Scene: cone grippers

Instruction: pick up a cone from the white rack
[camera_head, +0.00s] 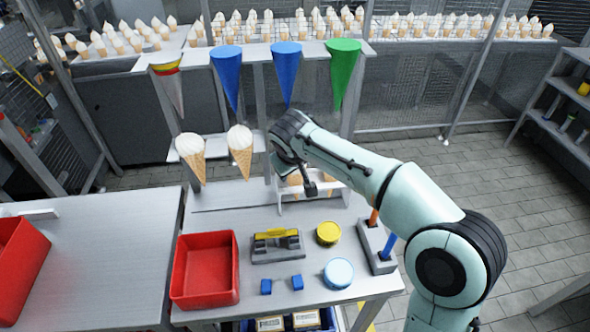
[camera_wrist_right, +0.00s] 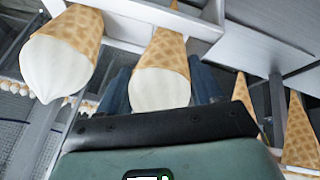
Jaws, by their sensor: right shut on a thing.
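Two waffle cones with white ice cream, one at the left (camera_head: 191,155) and one beside it (camera_head: 240,150), stand point down at the grey shelf in the head view. A small white rack (camera_head: 341,190) with waffle cones in it stands to their right, partly hidden by my right arm. My right gripper (camera_wrist_right: 160,85) is shut on a cone with white ice cream (camera_wrist_right: 162,70), seen between its dark blue fingers in the right wrist view. Another ice-cream cone (camera_wrist_right: 62,60) is left of it there. My left gripper is not in view.
Coloured paper cones, blue (camera_head: 227,72) and green (camera_head: 342,70), hang from the upper shelf. A red bin (camera_head: 205,270), a yellow tin (camera_head: 328,233), a light blue tin (camera_head: 338,272) and a grey holder (camera_head: 376,245) stand on the table.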

